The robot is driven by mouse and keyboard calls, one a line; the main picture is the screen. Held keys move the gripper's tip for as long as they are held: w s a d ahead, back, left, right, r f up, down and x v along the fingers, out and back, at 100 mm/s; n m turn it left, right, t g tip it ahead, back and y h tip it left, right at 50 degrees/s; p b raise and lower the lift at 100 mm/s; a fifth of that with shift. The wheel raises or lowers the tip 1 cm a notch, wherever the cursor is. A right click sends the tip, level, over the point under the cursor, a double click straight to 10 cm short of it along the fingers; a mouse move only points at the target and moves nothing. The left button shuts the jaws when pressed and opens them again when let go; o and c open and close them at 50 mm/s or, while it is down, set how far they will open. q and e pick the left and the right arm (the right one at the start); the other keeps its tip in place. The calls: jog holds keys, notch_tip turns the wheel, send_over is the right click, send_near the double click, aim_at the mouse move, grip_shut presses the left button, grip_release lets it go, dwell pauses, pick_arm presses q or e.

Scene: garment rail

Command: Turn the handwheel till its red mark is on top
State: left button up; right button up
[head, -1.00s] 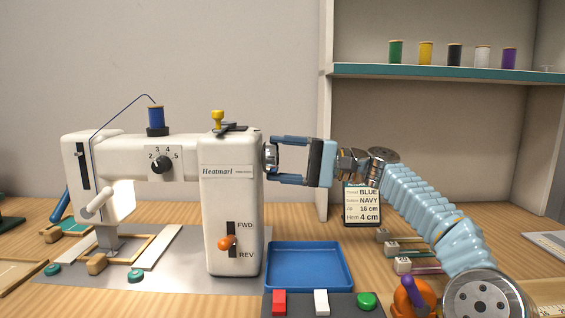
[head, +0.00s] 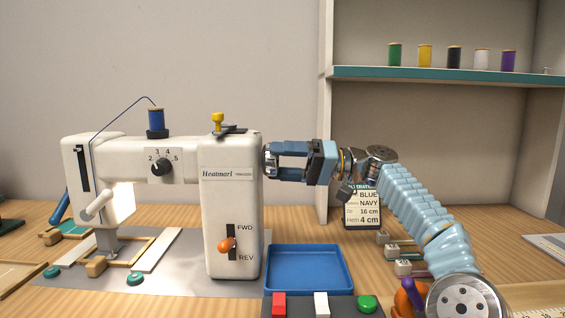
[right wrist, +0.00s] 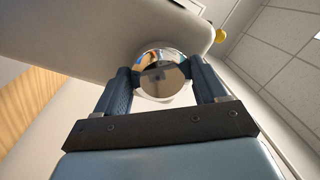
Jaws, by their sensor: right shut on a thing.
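The sewing machine (head: 231,160) stands on the table with its shiny metal handwheel (head: 270,160) on its right end. My right gripper (head: 277,161) reaches in from the right and is shut on the handwheel, one finger on each side of the rim. In the right wrist view the handwheel (right wrist: 163,75) is a mirror-like disc between the two dark blue fingers (right wrist: 163,88). I see no red mark on the part of the wheel that shows. My left gripper is not in view.
A blue tray (head: 309,268) lies below my right gripper, with a button panel (head: 340,305) in front. An order card (head: 362,209) stands behind my arm. Thread spools stand on the shelf (head: 440,73) at the back right.

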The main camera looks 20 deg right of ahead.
jog(key=shift+f, duration=0.15)
dwell(0.3)
jog(key=o, duration=1)
jog(key=shift+o, duration=0.2)
jog(key=shift+d, duration=0.1)
jog(key=r+p+v, duration=0.1)
jog(key=p+v, duration=0.1)
jog(key=v, duration=1.1)
jog(key=shift+d+f, duration=0.35)
jog(key=shift+f, duration=0.05)
